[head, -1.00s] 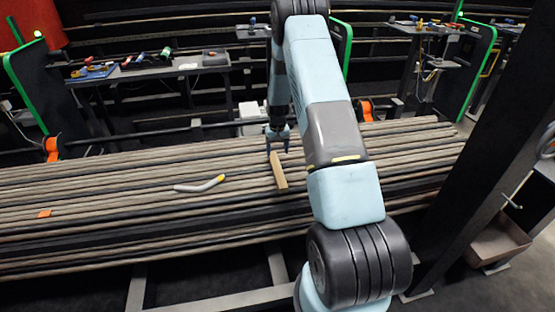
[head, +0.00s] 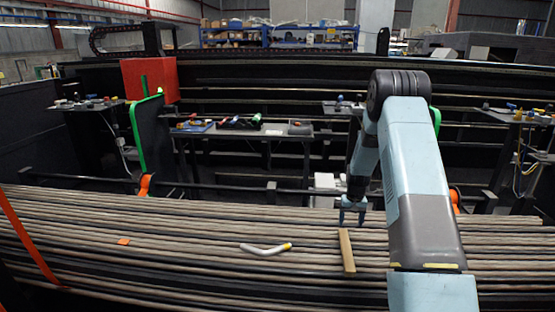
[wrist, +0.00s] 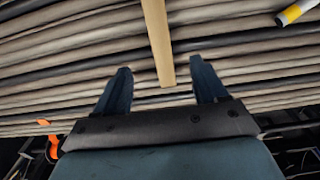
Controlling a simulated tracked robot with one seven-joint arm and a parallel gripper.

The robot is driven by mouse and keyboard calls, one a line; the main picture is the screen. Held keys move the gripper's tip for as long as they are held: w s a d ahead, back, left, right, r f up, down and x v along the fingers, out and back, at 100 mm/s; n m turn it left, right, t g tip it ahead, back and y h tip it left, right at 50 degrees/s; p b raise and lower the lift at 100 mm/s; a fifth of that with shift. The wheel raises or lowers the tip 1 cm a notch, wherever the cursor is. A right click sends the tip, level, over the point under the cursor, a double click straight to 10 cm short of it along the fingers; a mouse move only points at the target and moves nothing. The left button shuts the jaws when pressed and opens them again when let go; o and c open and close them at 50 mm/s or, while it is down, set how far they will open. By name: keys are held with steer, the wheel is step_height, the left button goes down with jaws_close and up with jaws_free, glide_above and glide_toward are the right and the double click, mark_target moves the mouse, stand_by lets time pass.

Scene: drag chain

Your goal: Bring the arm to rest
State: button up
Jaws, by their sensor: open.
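My gripper (head: 352,218) is open and empty, pointing down over the far part of a wide bed of long rods (head: 180,235). In the wrist view its two dark fingers (wrist: 160,82) stand wide apart. A wooden bar (head: 346,250) lies on the rods just in front of my gripper. In the wrist view the bar (wrist: 157,40) runs down to a point between the fingertips, and I cannot tell how far apart they are in depth. My arm is bent, with its elbow high on the right.
A small orange piece (head: 123,242) lies farther left. Behind the rods are a bench with tools (head: 245,131) and a green-edged panel (head: 150,140). The rods on the left are mostly clear.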

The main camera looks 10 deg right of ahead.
steer(key=s+a+r+t, duration=0.1)
steer(key=s+a+r, duration=0.3)
steer(key=r, duration=0.7)
steer(key=s+a+r+n+t, duration=0.1)
steer(key=s+a+r, duration=0.1)
steer(key=s+r, duration=0.6)
steer(key=s+a+r+t, duration=0.1)
steer(key=s+a+r, duration=0.2)
steer(key=r, duration=1)
steer(key=s+a+r+t, duration=0.1)
steer(key=s+a+r, duration=0.2)
steer(key=s, duration=1.1)
steer(key=s+a+r+n+t, duration=0.1)
steer(key=s+a+r, duration=0.2)
steer(key=s, duration=1.1)
steer(key=shift+a+r+t, duration=0.15)
steer(key=shift+r+t, duration=0.15)
steer(key=shift+r, duration=1.55)
steer(key=shift+s, duration=0.1)
steer(key=shift+c, duration=0.3)
